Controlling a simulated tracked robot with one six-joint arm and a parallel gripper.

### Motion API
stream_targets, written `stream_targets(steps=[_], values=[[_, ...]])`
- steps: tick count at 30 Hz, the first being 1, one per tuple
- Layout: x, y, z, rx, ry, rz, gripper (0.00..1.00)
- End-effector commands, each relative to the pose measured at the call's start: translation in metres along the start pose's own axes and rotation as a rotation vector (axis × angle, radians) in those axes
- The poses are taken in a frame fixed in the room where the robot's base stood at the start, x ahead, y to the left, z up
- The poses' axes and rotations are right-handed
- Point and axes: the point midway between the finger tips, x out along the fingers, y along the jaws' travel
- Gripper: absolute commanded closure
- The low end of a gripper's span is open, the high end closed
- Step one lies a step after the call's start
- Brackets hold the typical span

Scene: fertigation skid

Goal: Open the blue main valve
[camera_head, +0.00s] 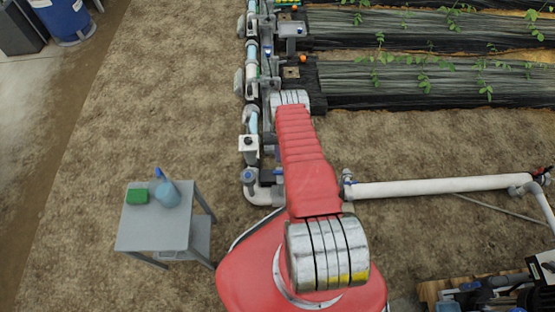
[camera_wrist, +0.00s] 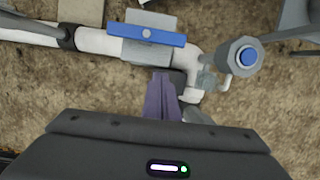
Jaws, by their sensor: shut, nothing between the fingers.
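The blue valve handle (camera_wrist: 147,34) is a flat bar with a pale screw at its middle. In the wrist view it lies over the white pipe (camera_wrist: 96,41), roughly parallel to it, just before the pipe's elbow. My gripper (camera_wrist: 161,76) has its purple fingers together and empty. The fingertips show just below the handle's right half in the picture, with a visible gap; I cannot tell the height difference.
A grey round fitting with a blue cap (camera_wrist: 249,56) stands right of the elbow; it also shows in the head view (camera_head: 248,177). A small grey table (camera_head: 155,232) holds a spray bottle (camera_head: 167,192) and a green sponge (camera_head: 137,196). Bare soil lies left of the pipes.

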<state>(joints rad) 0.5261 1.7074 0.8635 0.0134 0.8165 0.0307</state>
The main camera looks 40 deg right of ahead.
Motion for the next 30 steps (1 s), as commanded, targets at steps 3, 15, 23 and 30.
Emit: stream_targets(steps=[3, 15, 23, 30], values=[[-0.011, -0.001, -0.001, -0.001, 0.002, 0.0, 1.0], [-0.057, -0.003, -0.001, -0.005, 0.002, 0.001, 1.0], [-0.088, -0.003, 0.0, -0.005, 0.002, 0.001, 1.0], [-0.097, -0.003, 0.0, -0.005, 0.001, 0.001, 1.0]])
